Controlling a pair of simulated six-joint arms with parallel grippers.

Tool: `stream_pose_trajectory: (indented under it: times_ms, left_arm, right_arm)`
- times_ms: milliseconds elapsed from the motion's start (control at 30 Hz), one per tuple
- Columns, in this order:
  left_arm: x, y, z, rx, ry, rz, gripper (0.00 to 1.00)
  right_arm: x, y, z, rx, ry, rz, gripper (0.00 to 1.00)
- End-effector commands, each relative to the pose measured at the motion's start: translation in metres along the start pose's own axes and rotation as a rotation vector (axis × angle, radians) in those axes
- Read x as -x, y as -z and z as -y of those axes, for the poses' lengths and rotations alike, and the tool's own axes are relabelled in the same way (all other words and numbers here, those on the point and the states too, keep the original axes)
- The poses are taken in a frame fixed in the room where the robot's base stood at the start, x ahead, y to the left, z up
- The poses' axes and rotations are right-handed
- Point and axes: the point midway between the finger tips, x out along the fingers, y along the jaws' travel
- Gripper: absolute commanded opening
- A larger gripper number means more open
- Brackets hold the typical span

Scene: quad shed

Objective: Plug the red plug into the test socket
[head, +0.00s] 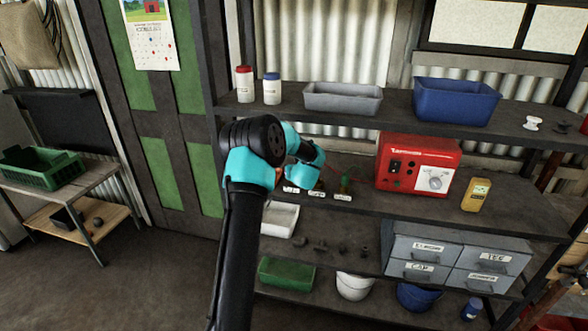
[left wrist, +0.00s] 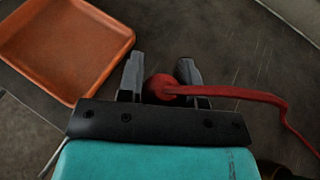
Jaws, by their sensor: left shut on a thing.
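In the left wrist view the red plug (left wrist: 160,86) sits between the two grey fingers of my left gripper (left wrist: 160,72), which is shut on it. A red cable (left wrist: 235,95) runs from the plug to the right. In the head view my left arm reaches to the middle shelf, and its teal wrist hides the fingers and most of the plug. A red box (head: 418,164) with a dial and dark openings on its front stands right of the wrist. I cannot tell for sure which opening is the test socket. My right gripper is not in view.
Small white labels (head: 342,197) lie along the middle shelf's front, with a small green item (head: 345,183) behind one. An orange tray (left wrist: 65,45) shows in the left wrist view. Grey drawers (head: 455,262) stand below.

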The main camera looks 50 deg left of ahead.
Motion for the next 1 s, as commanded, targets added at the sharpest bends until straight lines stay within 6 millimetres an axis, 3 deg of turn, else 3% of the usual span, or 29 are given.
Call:
stream_pose_trajectory:
  times_ms: [433,467,533,1000]
  left_arm:
    - [-0.003,0.007,0.0,0.0,0.0,-0.001,0.09]
    - [-0.003,0.006,0.0,0.0,0.0,0.0,0.36]
    - [-0.003,0.006,0.0,0.0,0.0,0.0,0.42]
    - [0.007,0.006,0.001,-0.001,0.001,0.0,0.43]
  right_arm:
    - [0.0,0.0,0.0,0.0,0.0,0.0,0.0]
    - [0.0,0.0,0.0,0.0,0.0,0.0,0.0]
    - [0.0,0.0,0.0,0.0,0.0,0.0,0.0]
    - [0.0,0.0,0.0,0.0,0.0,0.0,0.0]
